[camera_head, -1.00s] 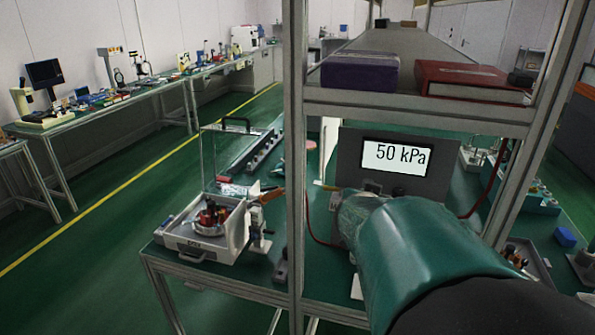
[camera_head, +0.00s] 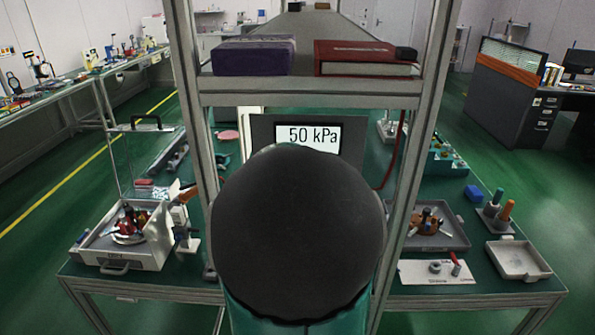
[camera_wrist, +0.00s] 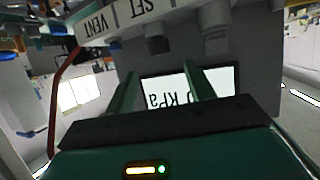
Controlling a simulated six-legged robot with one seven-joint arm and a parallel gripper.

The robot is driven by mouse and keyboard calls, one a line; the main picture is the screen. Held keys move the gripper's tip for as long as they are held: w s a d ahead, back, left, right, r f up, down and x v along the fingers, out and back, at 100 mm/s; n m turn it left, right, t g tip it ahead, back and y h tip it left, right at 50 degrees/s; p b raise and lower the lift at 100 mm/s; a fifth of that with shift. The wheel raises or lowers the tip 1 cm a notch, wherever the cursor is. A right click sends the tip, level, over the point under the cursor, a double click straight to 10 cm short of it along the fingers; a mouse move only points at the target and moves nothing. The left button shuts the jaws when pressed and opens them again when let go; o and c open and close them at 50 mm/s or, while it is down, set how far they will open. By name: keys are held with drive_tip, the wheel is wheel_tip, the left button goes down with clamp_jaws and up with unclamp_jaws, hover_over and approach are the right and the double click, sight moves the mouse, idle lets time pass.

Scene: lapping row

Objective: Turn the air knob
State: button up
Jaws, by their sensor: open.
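A grey control box (camera_head: 262,135) stands on the green bench under a shelf, its display (camera_head: 308,135) reading 50 kPa. My own dark, round arm link covers the box's lower front and hides my gripper in the head view. In the wrist view the box appears upside down, with its display (camera_wrist: 190,85) behind my gripper (camera_wrist: 160,78). The two green fingers are apart with nothing between them. Beyond the fingertips are a dark knob (camera_wrist: 157,44) by the SET label and a grey fitting (camera_wrist: 215,40) beside it. I cannot tell which one is the air knob.
Metal shelf posts (camera_head: 188,110) rise on both sides of the box. A purple book (camera_head: 253,57) and a red book (camera_head: 365,58) lie on the shelf above. A red hose (camera_head: 394,150) runs at the box's right.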

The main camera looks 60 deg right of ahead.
drive_tip(key=x, duration=0.7)
drive_tip(key=shift+d+f, duration=0.1)
drive_tip(key=shift+d, duration=0.2)
drive_tip(key=shift+w, duration=0.1)
drive_tip(key=shift+c, duration=0.2)
drive_tip(key=c, duration=0.9)
